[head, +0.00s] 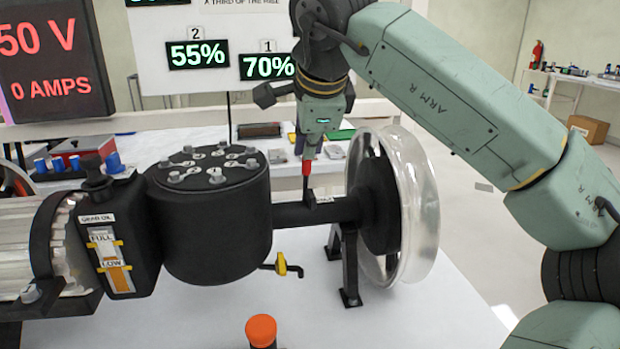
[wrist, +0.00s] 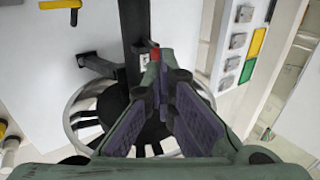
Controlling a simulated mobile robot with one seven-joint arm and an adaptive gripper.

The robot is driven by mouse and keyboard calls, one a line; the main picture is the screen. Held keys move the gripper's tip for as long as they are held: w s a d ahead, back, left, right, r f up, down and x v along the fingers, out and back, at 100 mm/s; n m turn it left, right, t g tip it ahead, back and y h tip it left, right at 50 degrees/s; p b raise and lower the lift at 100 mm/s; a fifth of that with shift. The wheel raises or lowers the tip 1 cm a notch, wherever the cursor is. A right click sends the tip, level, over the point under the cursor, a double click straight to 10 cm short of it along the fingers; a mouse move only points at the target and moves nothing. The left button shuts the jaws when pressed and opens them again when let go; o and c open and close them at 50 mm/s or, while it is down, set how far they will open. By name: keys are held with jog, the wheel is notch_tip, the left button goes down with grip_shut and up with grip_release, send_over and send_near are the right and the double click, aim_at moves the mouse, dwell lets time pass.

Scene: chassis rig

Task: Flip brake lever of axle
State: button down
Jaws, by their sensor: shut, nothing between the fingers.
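The black axle (head: 318,211) runs from the dark gear housing (head: 208,245) to the wheel (head: 412,205). A brake lever (head: 307,182) with a red tip stands about upright on the axle, beside a small white label. My gripper (head: 312,150) points down just above the lever's red tip; whether they touch I cannot tell. In the wrist view, my gripper's fingers (wrist: 163,72) come together with nothing held, and the red tip of the lever (wrist: 154,53) shows just past them, partly hidden. The axle (wrist: 133,35) runs up that picture.
A yellow-handled valve (head: 282,265) sticks out below the housing. A black stand (head: 346,270) holds the axle near the wheel. An orange-capped item (head: 261,331) is at the front edge. A bench (head: 270,170) with trays stands behind. The white tabletop front right is clear.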

aim_at(304, 167)
jog(key=shift+g, duration=0.5)
jog(key=x, duration=0.6)
jog(key=shift+a, duration=0.15)
jog(key=shift+w+r+p, duration=0.1)
jog(key=shift+r+p, duration=0.05)
jog(key=shift+p, duration=0.15)
jog(key=p+v, duration=0.1)
jog(key=v, duration=0.1)
jog(key=shift+r, duration=0.2)
jog(key=shift+w+r+p, duration=0.1)
jog(key=shift+r+p, duration=0.3)
jog(key=shift+p, duration=0.1)
jog(key=shift+s+d+r+p, duration=0.15)
jog(key=shift+r+p, duration=0.85)
jog(key=shift+r, duration=0.3)
jog(key=shift+s+d+r+p, duration=0.15)
jog(key=shift+r+p, duration=0.85)
jog(key=shift+r, duration=0.25)
jog(key=shift+f, duration=0.1)
